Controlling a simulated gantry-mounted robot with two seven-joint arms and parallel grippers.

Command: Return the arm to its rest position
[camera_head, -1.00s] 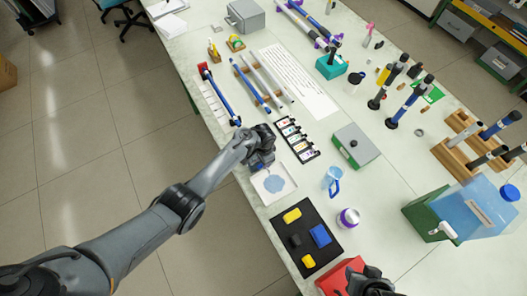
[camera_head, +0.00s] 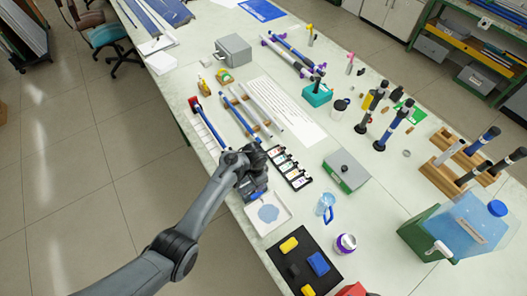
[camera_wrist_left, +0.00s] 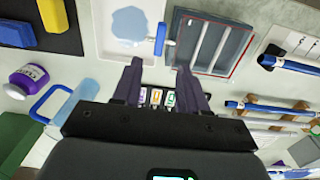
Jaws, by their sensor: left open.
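My left arm comes in from the left in the head view. Its gripper (camera_head: 252,186) is above the near edge of the bench, beside a white tray with a blue patch (camera_head: 279,221). In the left wrist view the two dark fingers of the left gripper (camera_wrist_left: 156,66) are spread apart with nothing held between them. My right gripper is not clearly visible.
A black card rack (camera_head: 298,180) lies right of the left gripper. Blue and grey rods (camera_head: 242,118) lie farther back. A black mat (camera_head: 310,262) with blocks, a blue-handled jug (camera_head: 325,207) and a purple-banded jar (camera_head: 345,243) stand nearer.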

